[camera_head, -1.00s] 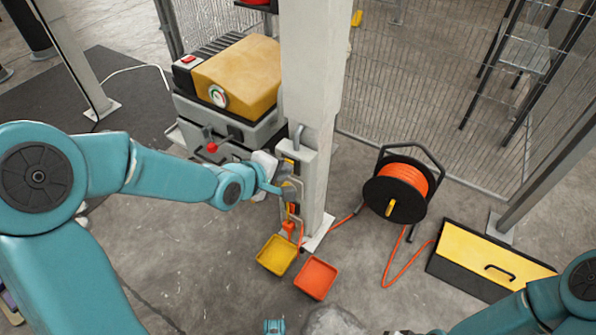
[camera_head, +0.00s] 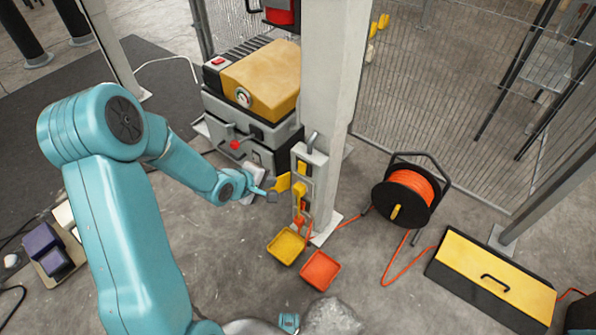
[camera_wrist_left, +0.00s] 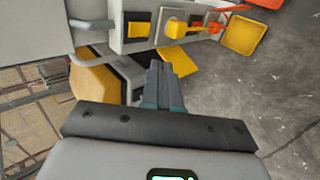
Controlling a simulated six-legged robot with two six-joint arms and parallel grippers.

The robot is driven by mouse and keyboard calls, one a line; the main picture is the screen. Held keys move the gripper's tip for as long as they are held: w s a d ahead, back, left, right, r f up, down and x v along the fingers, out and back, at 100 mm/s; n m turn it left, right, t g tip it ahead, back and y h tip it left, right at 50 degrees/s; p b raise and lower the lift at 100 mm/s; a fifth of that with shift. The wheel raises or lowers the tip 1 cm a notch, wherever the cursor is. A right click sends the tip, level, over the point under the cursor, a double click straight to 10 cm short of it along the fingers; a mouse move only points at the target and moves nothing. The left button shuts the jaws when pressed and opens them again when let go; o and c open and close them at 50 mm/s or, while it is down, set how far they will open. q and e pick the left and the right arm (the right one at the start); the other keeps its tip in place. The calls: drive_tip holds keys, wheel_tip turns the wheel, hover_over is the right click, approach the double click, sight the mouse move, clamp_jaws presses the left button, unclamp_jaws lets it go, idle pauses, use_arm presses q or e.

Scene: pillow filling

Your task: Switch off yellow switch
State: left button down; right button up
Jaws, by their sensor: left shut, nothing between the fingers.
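A grey switch panel (camera_head: 309,158) is fixed to the pale pillar and carries yellow parts. A yellow rectangular switch (camera_head: 302,168) is near its top; it also shows in the wrist view (camera_wrist_left: 138,30). Below it is a yellow plug-like part (camera_head: 299,188), also in the wrist view (camera_wrist_left: 176,29). A yellow flap (camera_head: 283,183) stands out from the panel's left side; it also shows in the wrist view (camera_wrist_left: 180,60). My left gripper (camera_head: 269,193) is shut and empty, just left of the flap. Its fingers (camera_wrist_left: 161,82) overlap the flap's edge in the wrist view; contact is unclear.
A yellow tray (camera_head: 286,247) and an orange tray (camera_head: 320,270) are below the panel. A yellow-topped machine (camera_head: 262,82) stands behind my left arm. An orange cable reel (camera_head: 408,193) and a yellow-lidded box (camera_head: 493,276) are at right.

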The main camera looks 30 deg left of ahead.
use_arm(q)
drive_tip(key=b, duration=0.5)
approach(301, 172)
drive_tip(key=s+f+x, duration=0.1)
drive_tip(key=x, duration=0.5)
drive_tip(key=shift+w+r, duration=0.15)
drive_tip(key=shift+w, duration=0.35)
drive_tip(key=shift+w+t, duration=0.2)
drive_tip(key=shift+t, duration=0.1)
